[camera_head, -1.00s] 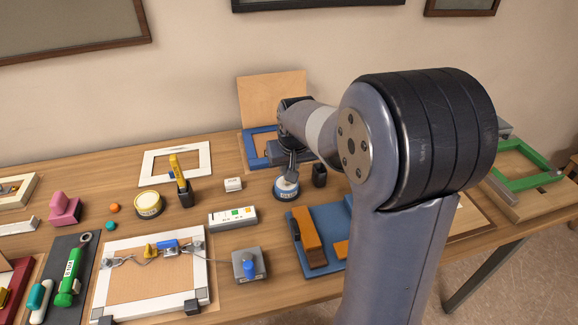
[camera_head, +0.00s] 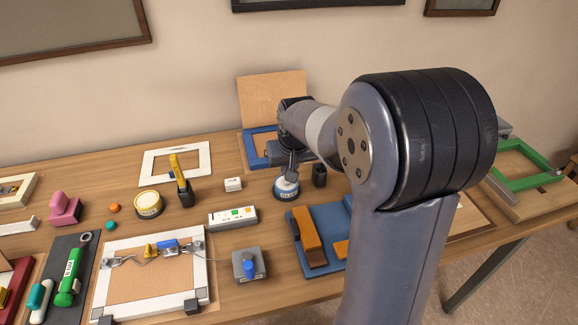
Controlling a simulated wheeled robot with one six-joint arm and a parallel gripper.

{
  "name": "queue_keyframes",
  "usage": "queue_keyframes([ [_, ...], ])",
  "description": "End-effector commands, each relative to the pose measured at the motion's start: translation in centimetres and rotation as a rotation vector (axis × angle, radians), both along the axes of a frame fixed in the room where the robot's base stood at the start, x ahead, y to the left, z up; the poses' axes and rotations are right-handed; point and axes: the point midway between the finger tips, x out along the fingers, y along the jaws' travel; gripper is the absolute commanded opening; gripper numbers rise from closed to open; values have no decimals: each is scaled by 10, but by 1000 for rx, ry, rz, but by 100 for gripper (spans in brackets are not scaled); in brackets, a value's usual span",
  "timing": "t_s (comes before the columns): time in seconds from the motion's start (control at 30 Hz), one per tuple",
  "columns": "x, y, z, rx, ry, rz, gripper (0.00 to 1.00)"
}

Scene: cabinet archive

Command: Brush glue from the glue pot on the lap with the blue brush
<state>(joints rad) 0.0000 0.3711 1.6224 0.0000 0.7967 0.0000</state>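The glue pot (camera_head: 286,189), round with a pale body, a blue band and a dark top, stands on the table in the middle. My gripper (camera_head: 291,166) points down right over the pot, at or just above its top. Its fingertips are small and dark, so I cannot tell whether they are open or shut. I cannot make out the blue brush; it may be hidden by the gripper or in the pot. A small dark holder (camera_head: 319,175) stands just right of the pot. A blue frame (camera_head: 258,161) lies behind, partly hidden by my arm; the lap cannot be made out.
A white box with coloured buttons (camera_head: 233,217) and a blue fixture with orange blocks (camera_head: 322,232) are in front. My arm hides much of the right side.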

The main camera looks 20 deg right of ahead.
Motion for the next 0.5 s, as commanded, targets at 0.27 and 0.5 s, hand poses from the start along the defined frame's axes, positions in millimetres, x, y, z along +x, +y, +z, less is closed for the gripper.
queue_keyframes([
  [0.27,0,0,20,0,1,0,0],
  [0.5,0,0,40,0,1,0,0],
])
